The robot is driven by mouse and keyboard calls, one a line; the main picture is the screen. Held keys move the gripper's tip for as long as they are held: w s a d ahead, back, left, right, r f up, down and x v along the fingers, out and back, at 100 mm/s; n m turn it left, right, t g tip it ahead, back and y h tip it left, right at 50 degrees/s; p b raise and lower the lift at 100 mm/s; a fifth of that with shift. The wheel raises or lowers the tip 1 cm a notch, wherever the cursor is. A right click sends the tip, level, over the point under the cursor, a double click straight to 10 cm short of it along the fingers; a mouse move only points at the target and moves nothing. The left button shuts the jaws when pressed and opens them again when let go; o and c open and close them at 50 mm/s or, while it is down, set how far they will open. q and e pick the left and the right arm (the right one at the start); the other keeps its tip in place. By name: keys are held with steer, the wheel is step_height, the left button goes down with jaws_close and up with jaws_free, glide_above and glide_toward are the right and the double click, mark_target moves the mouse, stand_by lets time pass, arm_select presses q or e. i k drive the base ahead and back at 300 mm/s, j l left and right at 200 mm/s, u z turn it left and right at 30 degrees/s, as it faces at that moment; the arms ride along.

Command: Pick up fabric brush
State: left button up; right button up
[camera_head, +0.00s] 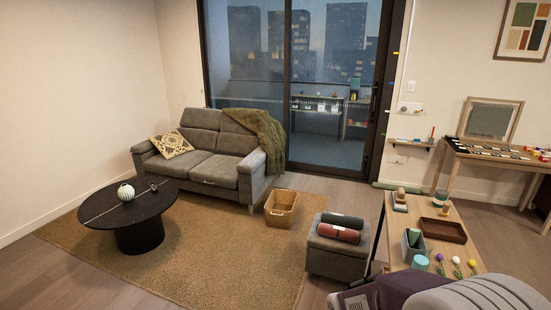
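I cannot make out a fabric brush for certain in the head view. A small pale item (208,182) shows at the front of the grey sofa's (211,148) seat, too small to identify. A small dark item (153,187) lies on the round black coffee table (140,236), beside a striped white-green vase (126,192). Several small items stand on the wooden table at right, including a block-like one (400,199); none reads clearly as a brush. Neither of my grippers is in view.
A wicker basket (280,208) and a grey ottoman (336,256) with rolled cloths stand right of the sofa. The wooden table (459,232) holds a brown tray (444,230). A desk (490,158) stands far right. The brown rug (222,262) is open in the middle.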

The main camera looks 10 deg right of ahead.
mark_target(401, 197)
steer(key=i+l+z, duration=0.15)
steer(key=i+z, duration=0.85)
steer(key=k+j, duration=0.05)
steer(key=k, duration=0.05)
